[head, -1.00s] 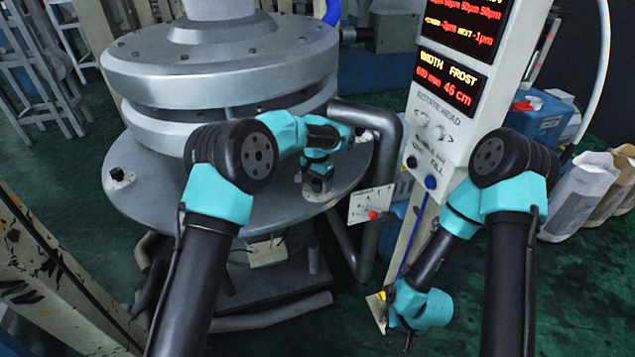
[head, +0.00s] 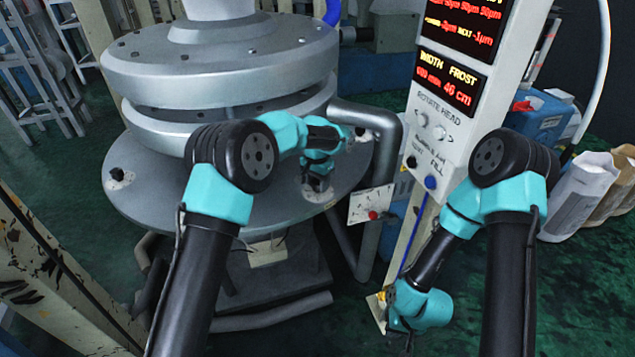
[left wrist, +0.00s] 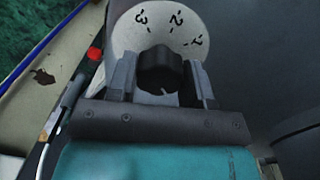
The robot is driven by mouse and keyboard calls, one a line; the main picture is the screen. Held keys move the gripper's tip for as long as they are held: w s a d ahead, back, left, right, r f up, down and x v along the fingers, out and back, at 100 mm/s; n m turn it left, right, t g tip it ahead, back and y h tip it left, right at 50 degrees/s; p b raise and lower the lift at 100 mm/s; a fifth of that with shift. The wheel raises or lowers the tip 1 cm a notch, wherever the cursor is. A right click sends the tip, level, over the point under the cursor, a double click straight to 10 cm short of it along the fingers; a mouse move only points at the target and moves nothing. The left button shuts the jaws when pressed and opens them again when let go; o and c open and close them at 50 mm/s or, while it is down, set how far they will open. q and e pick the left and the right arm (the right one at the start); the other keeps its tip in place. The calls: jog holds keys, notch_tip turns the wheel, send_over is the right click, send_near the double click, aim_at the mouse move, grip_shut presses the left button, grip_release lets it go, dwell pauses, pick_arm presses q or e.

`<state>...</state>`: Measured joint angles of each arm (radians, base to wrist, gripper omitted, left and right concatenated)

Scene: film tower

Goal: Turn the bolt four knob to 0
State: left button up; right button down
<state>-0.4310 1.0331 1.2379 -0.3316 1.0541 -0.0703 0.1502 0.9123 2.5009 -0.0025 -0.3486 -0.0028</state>
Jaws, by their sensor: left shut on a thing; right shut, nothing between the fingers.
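My left gripper (head: 318,187) is over the front of the round metal flange (head: 250,205), at a dial there. In the left wrist view its fingers (left wrist: 162,85) are shut on a black knob (left wrist: 160,68), one on each side. Behind the knob is a pale round dial (left wrist: 130,40) with the marks -3, -2 and -1 showing; the rest of the dial is hidden. A small light mark shows on the knob's near side. I cannot read the bolt number. My right gripper (head: 408,342) is low by the post's foot, shut and empty, its fingertips hardly visible.
Other black knobs stand on the flange at the left (head: 117,174) and back right (head: 361,131). A small panel with a red button (head: 373,215) is right of my left gripper. A control panel with red displays (head: 450,80) stands on a post further right.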

aim_at(316, 181)
pick_arm(q)
jog(key=shift+n, duration=0.4)
jog(key=n, duration=0.4)
jog(key=shift+n, duration=2)
jog(key=o, duration=0.9)
jog(key=r, duration=1.7)
jog(key=shift+a+r, duration=0.25)
jog(key=shift+f, duration=0.1)
